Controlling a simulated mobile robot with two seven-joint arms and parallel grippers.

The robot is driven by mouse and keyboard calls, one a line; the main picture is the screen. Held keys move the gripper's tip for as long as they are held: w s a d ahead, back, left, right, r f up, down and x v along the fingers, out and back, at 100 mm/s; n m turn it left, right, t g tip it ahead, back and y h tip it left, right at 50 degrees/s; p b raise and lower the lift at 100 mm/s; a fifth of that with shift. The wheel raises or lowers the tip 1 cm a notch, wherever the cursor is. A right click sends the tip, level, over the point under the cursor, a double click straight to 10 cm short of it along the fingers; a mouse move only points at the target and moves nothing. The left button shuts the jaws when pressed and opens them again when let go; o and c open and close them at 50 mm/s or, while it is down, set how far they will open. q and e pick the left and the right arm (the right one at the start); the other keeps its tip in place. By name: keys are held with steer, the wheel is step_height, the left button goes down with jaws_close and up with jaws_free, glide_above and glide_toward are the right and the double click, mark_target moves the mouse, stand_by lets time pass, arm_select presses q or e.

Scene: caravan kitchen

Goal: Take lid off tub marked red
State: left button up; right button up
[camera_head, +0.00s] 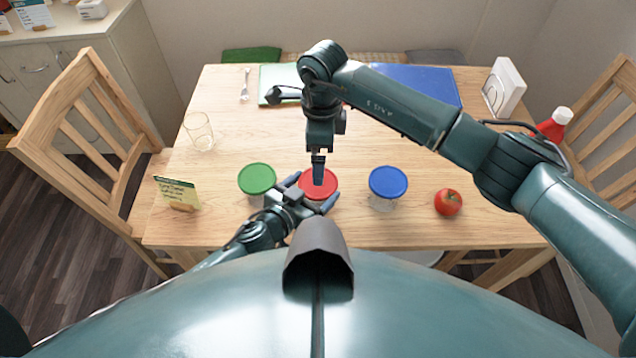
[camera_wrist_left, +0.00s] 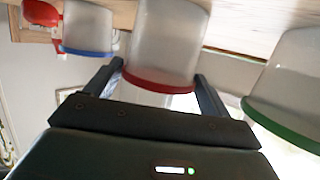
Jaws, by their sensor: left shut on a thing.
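The tub with the red lid (camera_head: 309,191) stands on the table between the other two tubs. My left gripper (camera_head: 309,194) is shut on this tub from the near side, one finger on each side. In the left wrist view, upside down, the clear tub body (camera_wrist_left: 163,42) and its red lid (camera_wrist_left: 158,82) lie between the fingers (camera_wrist_left: 158,88). The lid is on the tub. My right gripper (camera_head: 318,181) points straight down over the red lid, its tip at or just above it. Its fingers show edge-on, so their opening is hidden.
A green-lidded tub (camera_head: 257,178) stands to the left and a blue-lidded tub (camera_head: 388,181) to the right. A red apple (camera_head: 448,202) lies further right. A glass (camera_head: 199,133) and a small card (camera_head: 177,192) are at the left. Chairs flank the table (camera_head: 225,222).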

steer(key=shift+m+y, duration=0.6)
steer(key=shift+m, duration=0.3)
step_height(320, 180, down, 9)
steer(key=shift+r, duration=0.2)
steer(key=c, duration=1)
steer(key=shift+r, duration=0.15)
